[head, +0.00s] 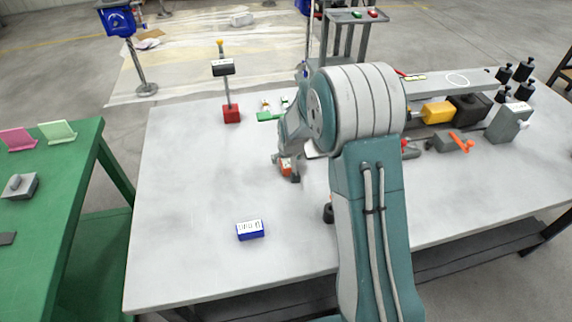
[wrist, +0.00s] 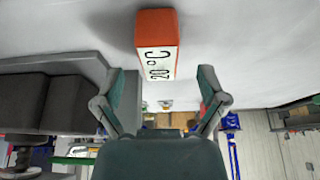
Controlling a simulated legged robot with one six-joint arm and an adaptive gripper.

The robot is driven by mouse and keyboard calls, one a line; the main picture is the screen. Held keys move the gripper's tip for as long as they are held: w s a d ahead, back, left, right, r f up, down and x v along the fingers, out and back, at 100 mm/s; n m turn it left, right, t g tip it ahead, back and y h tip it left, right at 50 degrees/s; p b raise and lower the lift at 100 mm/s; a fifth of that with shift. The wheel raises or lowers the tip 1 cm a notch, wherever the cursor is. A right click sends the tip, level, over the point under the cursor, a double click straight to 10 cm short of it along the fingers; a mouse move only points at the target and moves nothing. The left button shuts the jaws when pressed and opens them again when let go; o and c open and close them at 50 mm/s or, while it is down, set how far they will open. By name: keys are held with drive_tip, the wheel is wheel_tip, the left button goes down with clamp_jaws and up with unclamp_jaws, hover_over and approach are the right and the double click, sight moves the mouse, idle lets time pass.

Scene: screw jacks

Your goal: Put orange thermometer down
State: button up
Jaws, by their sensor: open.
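The orange thermometer (wrist: 157,44) is a small orange block with a white face reading "20°C" in the wrist view. It lies on the grey table just beyond my fingertips. In the head view the orange thermometer (head: 285,168) is small and partly hidden by my gripper (head: 287,166). In the wrist view my gripper (wrist: 160,88) has its two fingers spread wide, one on each side below the block, and nothing is visible between them. Whether a finger touches the block cannot be told.
A blue labelled block (head: 250,231) lies at the table's (head: 180,200) front left. A red-based stand (head: 231,115) is at the back left. Yellow and black parts (head: 437,112) and a grey block with an orange handle (head: 455,142) are at the right. The left of the table is mostly clear.

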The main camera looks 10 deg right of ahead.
sight(286, 161)
drive_tip(key=x, duration=0.3)
drive_tip(key=shift+f, duration=0.15)
clamp_jaws()
drive_tip(key=shift+r, duration=0.4)
wheel_tip(286, 161, up, 2)
drive_tip(key=shift+r, duration=0.25)
drive_tip(key=s+r, duration=0.9)
drive_tip(key=s, duration=0.5)
drive_tip(key=shift+a+r, duration=0.2)
drive_tip(key=shift+r, duration=0.2)
